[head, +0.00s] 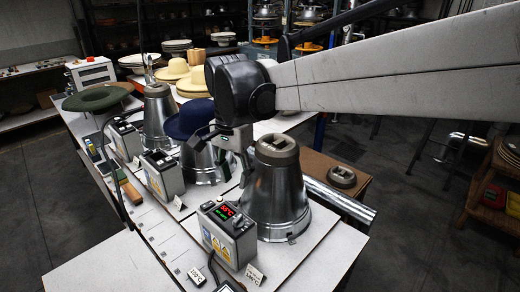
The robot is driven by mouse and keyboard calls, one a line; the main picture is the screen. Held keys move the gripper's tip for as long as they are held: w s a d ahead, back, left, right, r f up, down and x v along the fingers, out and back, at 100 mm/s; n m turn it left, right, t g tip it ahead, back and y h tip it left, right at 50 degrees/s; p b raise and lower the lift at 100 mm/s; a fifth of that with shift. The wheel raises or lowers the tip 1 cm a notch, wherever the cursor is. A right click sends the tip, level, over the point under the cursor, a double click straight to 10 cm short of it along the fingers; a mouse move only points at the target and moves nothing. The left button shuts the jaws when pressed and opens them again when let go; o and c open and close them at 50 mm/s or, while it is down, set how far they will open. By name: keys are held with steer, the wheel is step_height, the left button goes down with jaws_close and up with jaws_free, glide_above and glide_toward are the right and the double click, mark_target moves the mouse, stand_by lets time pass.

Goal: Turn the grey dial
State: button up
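The nearest control box (229,233) is grey, with a lit red and green display (224,211) on its sloped top and yellow warning labels on its front. Small controls sit beside the display. I cannot clearly tell which of them is the grey dial. Two similar boxes, a middle one (162,174) and a far one (124,139), stand in a row behind it. My gripper (222,158) is above and behind the nearest box, beside a metal hat form and apart from the box. Its fingers look spread, with nothing seen between them.
A tall metal hat form (277,198) stands close to the right of the nearest box. A blue hat (188,119) sits on the form behind. A green hat (97,98) and straw hats (173,70) lie farther back. A white card (253,274) stands in front.

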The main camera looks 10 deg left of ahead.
mark_target(238, 218)
step_height(238, 218, down, 14)
steer(key=shift+r, duration=0.1)
stand_by(0.5)
steer(key=shift+c, duration=0.2)
jaws_close()
